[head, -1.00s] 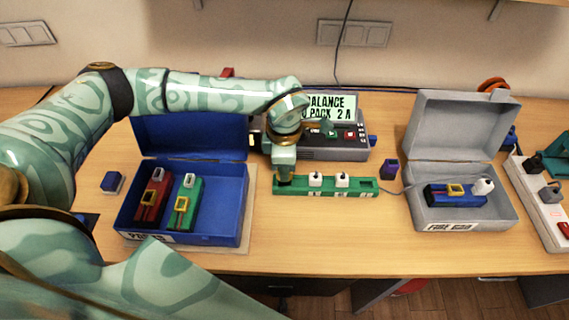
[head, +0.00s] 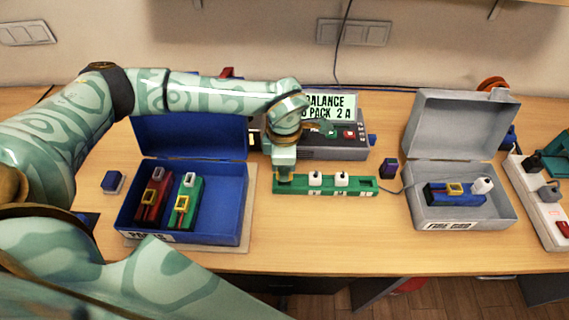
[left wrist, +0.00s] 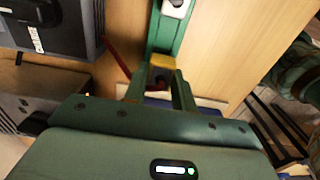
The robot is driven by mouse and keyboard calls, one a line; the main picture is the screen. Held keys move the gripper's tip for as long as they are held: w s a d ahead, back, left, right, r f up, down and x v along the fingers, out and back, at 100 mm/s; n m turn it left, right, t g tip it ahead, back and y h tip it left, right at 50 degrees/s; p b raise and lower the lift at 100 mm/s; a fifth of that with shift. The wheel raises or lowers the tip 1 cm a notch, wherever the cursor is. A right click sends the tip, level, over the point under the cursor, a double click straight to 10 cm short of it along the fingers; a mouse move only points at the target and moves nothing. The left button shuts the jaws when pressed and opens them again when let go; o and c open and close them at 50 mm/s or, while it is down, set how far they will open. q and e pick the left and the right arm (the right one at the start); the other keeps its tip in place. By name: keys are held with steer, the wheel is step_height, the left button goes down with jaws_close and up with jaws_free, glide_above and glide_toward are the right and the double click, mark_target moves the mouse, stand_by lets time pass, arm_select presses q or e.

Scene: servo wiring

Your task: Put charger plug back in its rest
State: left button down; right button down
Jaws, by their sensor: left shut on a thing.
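My left gripper (head: 284,178) is over the left end of the green rest rail (head: 362,187). It is shut on a small yellow plug (left wrist: 161,62), which shows between the fingers in the left wrist view. The plug is at the rail's end; I cannot tell how deep it sits. A red lead (left wrist: 117,58) runs close beside it. The grey charger (head: 320,152) with a lit screen (head: 330,107) stands behind the rail. Two white plugs (head: 315,178) (head: 341,179) sit upright in the rail's middle. My right gripper is out of view.
A blue open box (head: 181,238) at left holds a red pack (head: 152,196) and a green pack (head: 187,202). A grey open box (head: 470,215) at right holds a blue pack (head: 458,197). A dark purple block (head: 389,167) stands right of the rail. The front table is clear.

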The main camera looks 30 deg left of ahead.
arm_select(q)
steer(key=shift+f+b, duration=0.6)
steer(key=shift+f, duration=0.6)
steer(key=c, duration=1.1)
jaws_free()
steer(key=shift+o, duration=0.2)
steer(key=shift+r, duration=0.1)
step_height(320, 180, up, 16)
steer(key=p, duration=0.2)
steer(key=shift+r, duration=0.2)
